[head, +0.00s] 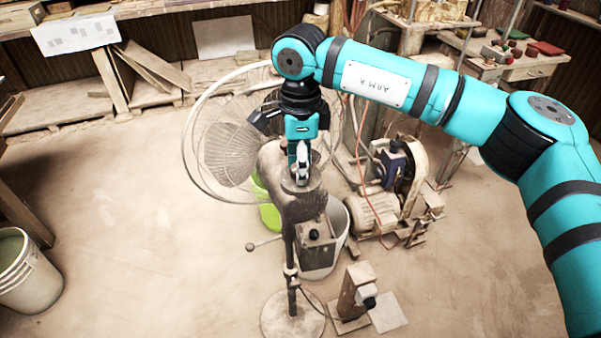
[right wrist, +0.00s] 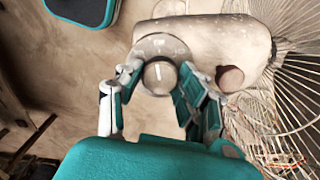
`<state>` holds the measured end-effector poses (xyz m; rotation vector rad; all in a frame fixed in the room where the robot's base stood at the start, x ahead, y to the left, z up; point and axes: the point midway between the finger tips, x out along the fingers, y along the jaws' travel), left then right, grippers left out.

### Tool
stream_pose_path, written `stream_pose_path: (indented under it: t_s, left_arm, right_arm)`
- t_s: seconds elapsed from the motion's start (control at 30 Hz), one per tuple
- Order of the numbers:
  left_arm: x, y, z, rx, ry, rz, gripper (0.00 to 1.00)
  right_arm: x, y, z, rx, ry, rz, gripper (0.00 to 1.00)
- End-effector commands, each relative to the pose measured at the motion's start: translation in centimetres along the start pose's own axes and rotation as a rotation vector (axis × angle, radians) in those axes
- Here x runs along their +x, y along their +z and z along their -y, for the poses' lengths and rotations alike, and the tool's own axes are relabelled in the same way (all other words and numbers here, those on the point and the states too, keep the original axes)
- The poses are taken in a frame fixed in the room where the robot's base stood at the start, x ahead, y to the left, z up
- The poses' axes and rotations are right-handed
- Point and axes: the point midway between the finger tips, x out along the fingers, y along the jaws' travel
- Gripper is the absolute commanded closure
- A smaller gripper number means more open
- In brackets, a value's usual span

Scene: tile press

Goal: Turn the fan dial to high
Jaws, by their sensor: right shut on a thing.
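The pedestal fan (head: 283,160) stands on a round base, its wire cage (head: 225,135) facing left in the head view. My right gripper (head: 301,174) comes down from above onto the fan's motor housing. In the right wrist view, the fan dial (right wrist: 160,76) is a round knob with a pale mark line, in front of a round marked plate (right wrist: 163,45). The right gripper (right wrist: 162,84) is shut on the dial, one finger on each side. Its setting cannot be read. In the head view the gripper mostly hides the dial. My left gripper is not in view.
A second brownish knob (right wrist: 230,78) sits on the housing close to the right finger, with cage wires beyond. A white bucket (head: 335,235) and a motor machine (head: 390,195) stand by the fan. Another bucket (head: 25,270) is at far left.

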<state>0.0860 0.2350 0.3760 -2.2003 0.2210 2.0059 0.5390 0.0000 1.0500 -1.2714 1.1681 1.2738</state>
Motion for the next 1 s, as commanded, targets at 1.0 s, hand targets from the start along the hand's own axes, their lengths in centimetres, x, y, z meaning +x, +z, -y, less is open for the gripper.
stream_pose_path:
  t_s: [1.0]
  left_arm:
    - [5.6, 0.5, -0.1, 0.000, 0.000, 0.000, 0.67]
  right_arm:
    - [0.0, 0.0, 0.0, 0.853, -0.002, 0.004, 0.95]
